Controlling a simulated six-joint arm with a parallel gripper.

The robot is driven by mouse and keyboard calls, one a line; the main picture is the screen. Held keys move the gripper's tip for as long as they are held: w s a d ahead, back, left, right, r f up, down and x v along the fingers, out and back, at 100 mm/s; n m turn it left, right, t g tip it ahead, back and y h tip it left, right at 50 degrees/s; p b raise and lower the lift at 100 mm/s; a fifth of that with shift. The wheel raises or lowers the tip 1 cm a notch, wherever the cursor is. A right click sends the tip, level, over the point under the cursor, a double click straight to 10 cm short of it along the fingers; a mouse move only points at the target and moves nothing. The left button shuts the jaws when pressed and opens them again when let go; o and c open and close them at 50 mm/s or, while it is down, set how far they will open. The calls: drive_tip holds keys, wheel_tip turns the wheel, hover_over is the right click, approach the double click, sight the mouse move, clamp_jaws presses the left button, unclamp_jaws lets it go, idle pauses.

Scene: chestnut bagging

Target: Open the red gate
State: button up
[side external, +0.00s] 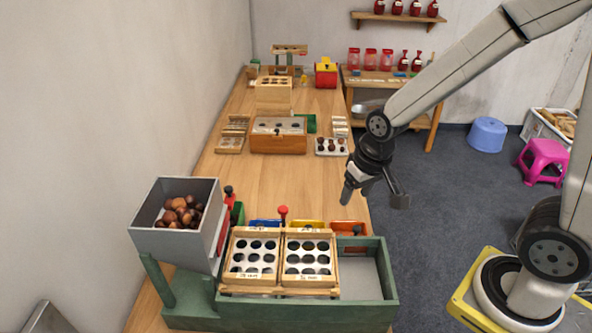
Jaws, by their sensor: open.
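A grey hopper (150,213) holding brown chestnuts (180,212) stands on a green frame at the lower left. A narrow red piece (221,240), which looks like the gate, shows at the hopper's right side. It is partly hidden by the hopper wall, and I cannot tell its position. My gripper (373,198) is open and empty, in the air near the table's right edge, well to the right of the hopper and apart from everything.
Two wooden-framed trays with round holes (281,262) sit on a green box (375,285) right of the hopper. Blue, yellow and orange bins (350,227) line its far side. A wooden box (278,145) stands farther back. The middle table surface (250,180) is clear.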

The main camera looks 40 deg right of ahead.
drive_tip(key=w+a+r+m+g+y, duration=0.1)
drive_tip(key=w+a+m, duration=0.1)
drive_tip(key=w+m, duration=0.35)
drive_tip(key=w+a+r+m+y, duration=0.1)
drive_tip(key=w+a+m, duration=0.2)
drive_tip(key=w, duration=0.5)
drive_tip(key=m+g+y, duration=0.1)
drive_tip(key=m+y, duration=0.1)
drive_tip(key=m, duration=0.5)
approach(229, 187)
drive_tip(key=shift+w+a+f, duration=0.1)
drive_tip(key=shift+f, duration=0.25)
drive_tip(key=shift+f, duration=0.1)
drive_tip(key=shift+x, duration=3.8)
drive_tip(key=shift+a, duration=0.1)
clamp_jaws()
